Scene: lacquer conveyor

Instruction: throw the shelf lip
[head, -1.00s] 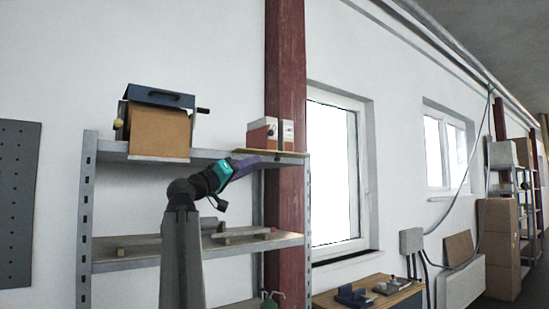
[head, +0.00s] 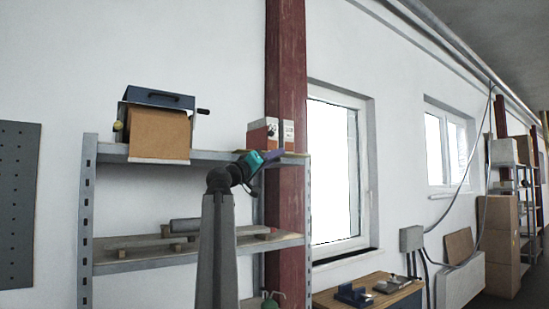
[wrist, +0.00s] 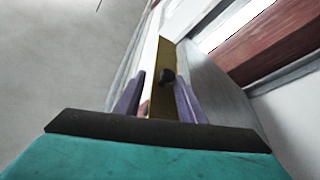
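A thin brass-yellow strip (head: 296,154), which I take for the shelf lip, runs along the upper shelf's front edge at the right, below small boxes. My gripper (head: 278,152) is at the right end of the upper shelf in the head view. Whether either finger touches is unclear.
The grey metal shelf (head: 87,215) carries a blue-topped machine with a brown sheet (head: 158,135) on top and bars on its lower board. White-and-red boxes (head: 263,132) stand behind the strip. A dark red column (head: 287,60) rises behind the shelf.

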